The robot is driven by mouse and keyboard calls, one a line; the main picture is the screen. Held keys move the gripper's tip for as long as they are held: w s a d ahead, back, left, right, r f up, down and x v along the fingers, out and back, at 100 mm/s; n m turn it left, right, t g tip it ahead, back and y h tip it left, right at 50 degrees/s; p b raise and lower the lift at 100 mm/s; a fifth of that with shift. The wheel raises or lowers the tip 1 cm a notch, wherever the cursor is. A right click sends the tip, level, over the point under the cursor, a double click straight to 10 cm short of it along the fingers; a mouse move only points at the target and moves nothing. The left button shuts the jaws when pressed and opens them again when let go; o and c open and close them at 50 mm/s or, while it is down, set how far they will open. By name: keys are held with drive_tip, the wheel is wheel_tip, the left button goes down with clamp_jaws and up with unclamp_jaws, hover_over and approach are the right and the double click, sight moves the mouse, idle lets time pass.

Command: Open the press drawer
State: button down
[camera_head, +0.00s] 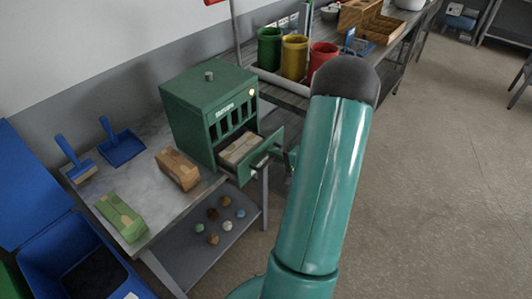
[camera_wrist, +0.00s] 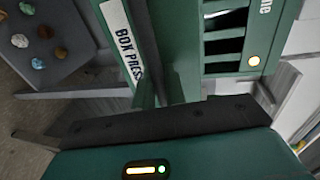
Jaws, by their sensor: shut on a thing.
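The green box press (camera_head: 210,110) stands on the grey table. Its drawer (camera_head: 262,149) is pulled out at the front, with a flat tan cardboard piece (camera_head: 240,148) lying inside. The drawer front with its white "BOX PRESS" label (camera_wrist: 122,40) is close up in the wrist view, with the slotted press face (camera_wrist: 226,45) beyond it. My gripper (camera_wrist: 160,88) is at the drawer front, shut on the drawer handle; the handle itself is mostly hidden between the fingers. In the head view my arm hides most of the gripper.
A brown carton (camera_head: 177,169), a green carton (camera_head: 121,216), a blue dustpan (camera_head: 121,147) and a blue brush (camera_head: 77,165) lie on the table. Green, yellow and red canisters (camera_head: 294,57) stand behind.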

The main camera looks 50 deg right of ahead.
drive_tip(key=f+v, duration=0.1)
drive_tip(key=v, duration=0.6)
drive_tip(key=shift+s+f, duration=0.2)
drive_tip(key=shift+s, duration=0.4)
drive_tip(key=c, duration=1.8)
unclamp_jaws()
drive_tip(key=shift+s, duration=0.15)
drive_tip(key=v, duration=1.3)
drive_tip(key=shift+s+a+r, duration=0.1)
drive_tip(key=shift+s, duration=0.15)
